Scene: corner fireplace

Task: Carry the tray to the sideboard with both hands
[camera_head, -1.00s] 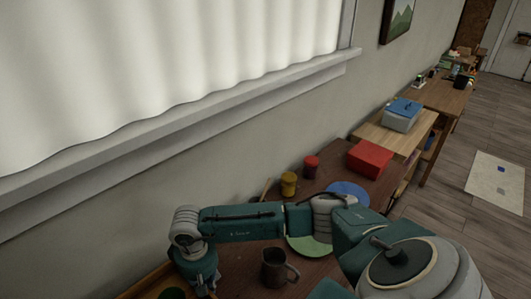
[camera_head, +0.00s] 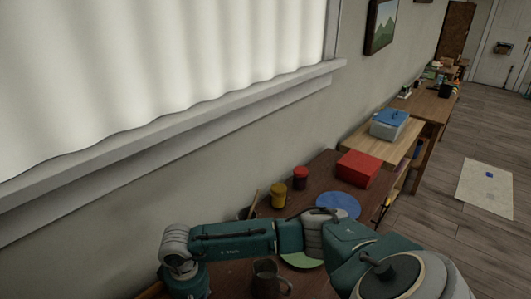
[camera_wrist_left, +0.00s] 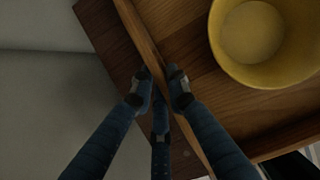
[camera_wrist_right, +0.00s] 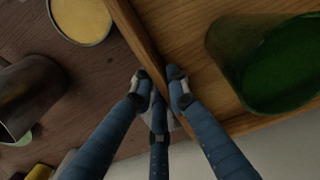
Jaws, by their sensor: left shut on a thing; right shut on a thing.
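The wooden tray (camera_wrist_left: 200,60) has a yellow bowl-like vessel (camera_wrist_left: 262,40) in it in the left wrist view. My left gripper (camera_wrist_left: 162,92) is shut on the tray's wall, one finger on each side. In the right wrist view, the tray (camera_wrist_right: 190,45) holds a green cup-like vessel (camera_wrist_right: 280,65), and my right gripper (camera_wrist_right: 160,92) is shut on the wall there. In the head view only a sliver of the tray (camera_head: 150,291) shows at the bottom left. Which piece of furniture is the sideboard, I cannot tell.
A dark mug (camera_head: 268,282) stands on the dark wooden table, with yellow (camera_head: 278,195) and red (camera_head: 300,177) jars, a blue disc (camera_head: 338,205) and a red box (camera_head: 358,168) beyond. Lighter furniture lines the wall.

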